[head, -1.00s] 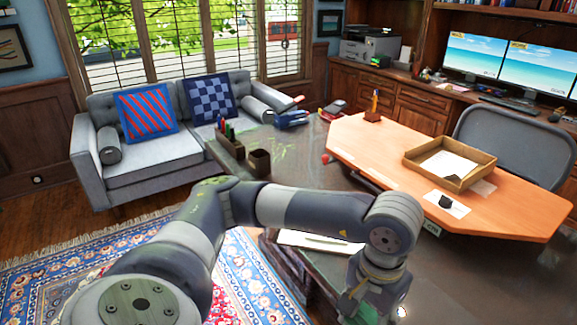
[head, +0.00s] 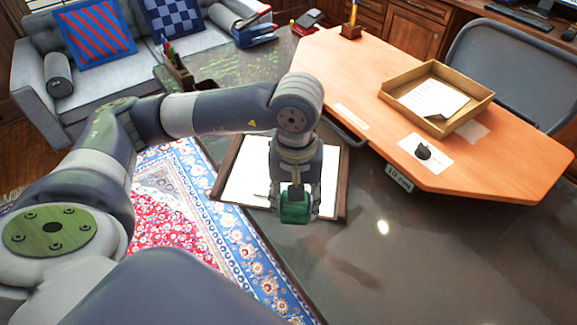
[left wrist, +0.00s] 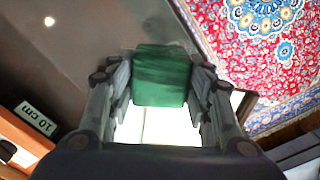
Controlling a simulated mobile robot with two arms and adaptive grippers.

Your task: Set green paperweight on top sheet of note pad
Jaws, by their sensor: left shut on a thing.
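My left gripper (head: 296,212) is shut on the green paperweight (head: 295,206), a dark green block. In the left wrist view the paperweight (left wrist: 161,76) sits between the two fingers. The note pad (head: 246,172) is a white sheet in a dark-edged holder on the grey desk. In the head view the paperweight overlaps the pad's near edge; I cannot tell the gap below it. White paper (left wrist: 150,124) shows below the paperweight in the left wrist view. My right gripper is not in view.
An orange wooden board (head: 460,170) on the desk holds a cardboard tray (head: 440,125) with paper and a dark item on a white card (head: 410,151). A pen holder (head: 180,78) stands at the desk's far left. The desk right of the pad is bare.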

